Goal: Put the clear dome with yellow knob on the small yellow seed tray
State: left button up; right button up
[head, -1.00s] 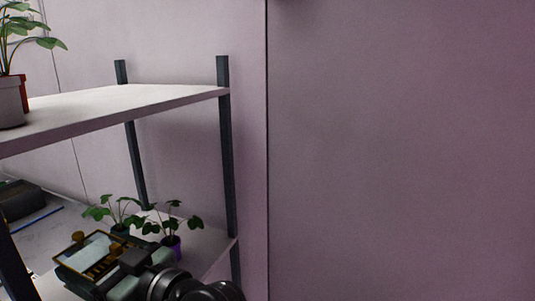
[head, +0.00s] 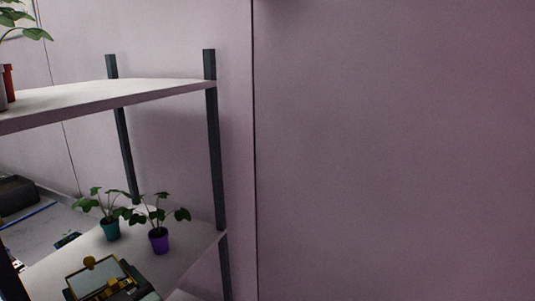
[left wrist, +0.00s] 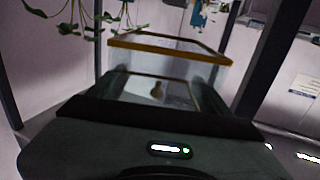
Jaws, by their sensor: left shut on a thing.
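The clear dome (head: 110,272) has a dark yellow rim and a round yellow knob (head: 90,262); it shows at the bottom left of the head view, over the lower shelf. My left gripper (head: 125,287) is shut on it, mostly cut off by the bottom edge. In the left wrist view the dome's yellow rim (left wrist: 170,48) and clear walls fill the middle, just beyond the gripper body, with the knob (left wrist: 157,89) showing through. I cannot make out the small yellow seed tray. My right gripper is not in view.
Plants in a teal pot (head: 111,230) and a purple pot (head: 158,240) stand on the lower shelf (head: 190,246), behind the dome. Dark posts (head: 214,150) carry an upper shelf (head: 110,98) with a potted plant at left. A bare wall fills the right.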

pick_arm(q)
jog(key=s+d+f+m+t+h+b, duration=0.1)
jog(key=s+d+f+m+t+h, duration=0.2)
jog(key=f+h, duration=0.4)
jog(key=s+d+f+m+t+h+b, duration=0.1)
jog(key=s+d+f+m+t+h, duration=0.2)
jog(key=f, duration=0.6)
jog(key=s+d+m+h, duration=0.2)
jog(key=d+m+h, duration=0.1)
jog(key=m, duration=0.1)
jog(key=shift+d+f+h, duration=0.3)
jog(key=shift+d+h, duration=0.05)
jog(key=shift+h, duration=0.05)
jog(key=shift+d+r, duration=0.1)
jog(key=shift+d, duration=0.05)
jog(key=shift+a, duration=0.2)
